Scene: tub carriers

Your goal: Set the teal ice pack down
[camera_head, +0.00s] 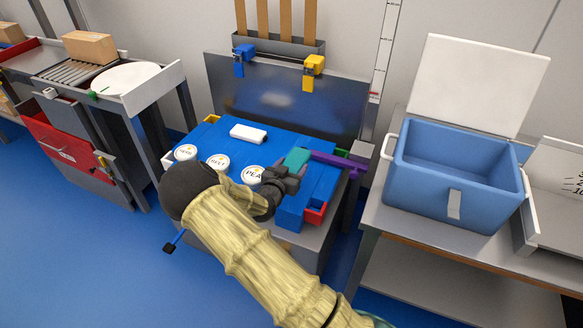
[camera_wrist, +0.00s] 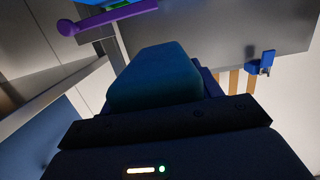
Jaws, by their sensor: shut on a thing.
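The teal ice pack (camera_head: 297,158) is at the right part of the blue work surface in the head view, at the end of my gripper (camera_head: 283,174). In the wrist view the ice pack (camera_wrist: 160,75) is a dark teal block with rounded edges, just beyond the dark gripper body (camera_wrist: 165,122). My gripper is shut on it. The fingertips are mostly hidden. I cannot tell whether the pack touches the surface below.
The blue-topped bench (camera_head: 300,133) carries a white block (camera_head: 248,133) and round labelled tubs (camera_head: 218,162). A purple bar (camera_head: 338,160) lies at its right. An open blue cooler (camera_head: 453,185) with a raised white lid (camera_head: 475,85) stands on a grey table (camera_head: 405,238).

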